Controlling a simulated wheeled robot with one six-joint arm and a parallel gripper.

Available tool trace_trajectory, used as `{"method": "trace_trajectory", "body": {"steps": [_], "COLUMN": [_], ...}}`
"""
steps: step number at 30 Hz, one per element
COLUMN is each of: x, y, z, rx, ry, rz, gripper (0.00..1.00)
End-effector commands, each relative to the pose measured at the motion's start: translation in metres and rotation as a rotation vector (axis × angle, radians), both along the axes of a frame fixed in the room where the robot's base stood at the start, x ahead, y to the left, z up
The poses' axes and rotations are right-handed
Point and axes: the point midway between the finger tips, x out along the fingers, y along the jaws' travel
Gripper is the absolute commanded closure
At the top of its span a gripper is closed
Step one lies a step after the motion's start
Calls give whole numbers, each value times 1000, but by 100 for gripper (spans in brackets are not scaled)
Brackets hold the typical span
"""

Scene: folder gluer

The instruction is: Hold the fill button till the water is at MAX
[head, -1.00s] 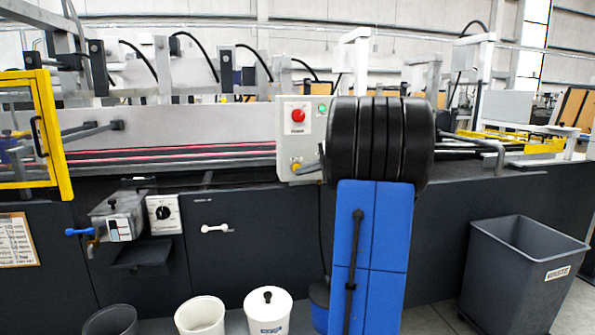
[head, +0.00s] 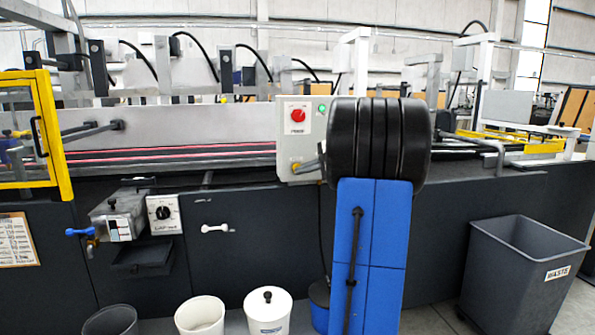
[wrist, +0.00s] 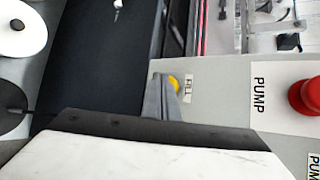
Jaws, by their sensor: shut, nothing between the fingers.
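The yellow fill button (head: 296,167) is low on the grey control panel. In the wrist view, the button (wrist: 173,82) sits beside its FILL label (wrist: 188,90), partly covered by my gripper. My gripper (wrist: 158,78) is shut and empty, with its fingertips at the button. In the head view my gripper (head: 309,164) comes in from the right, mostly hidden by my arm; I cannot tell whether the button is pressed in. A small metal tank (head: 118,222) with a light gauge strip stands at the left; its water level and any MAX mark are too small to read.
The red PUMP button (head: 298,115) and a green button (head: 321,108) are above on the same panel. A dial (head: 163,213) is next to the tank. White containers (head: 200,318) stand below, and a grey waste bin (head: 520,270) stands at the right.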

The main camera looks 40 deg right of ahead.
Motion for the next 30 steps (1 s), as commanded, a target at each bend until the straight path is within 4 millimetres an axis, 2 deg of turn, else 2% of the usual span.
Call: {"method": "trace_trajectory", "body": {"steps": [30], "x": [7], "y": [-4], "z": [0], "rx": [0], "ry": [0], "rz": [0], "gripper": [100]}}
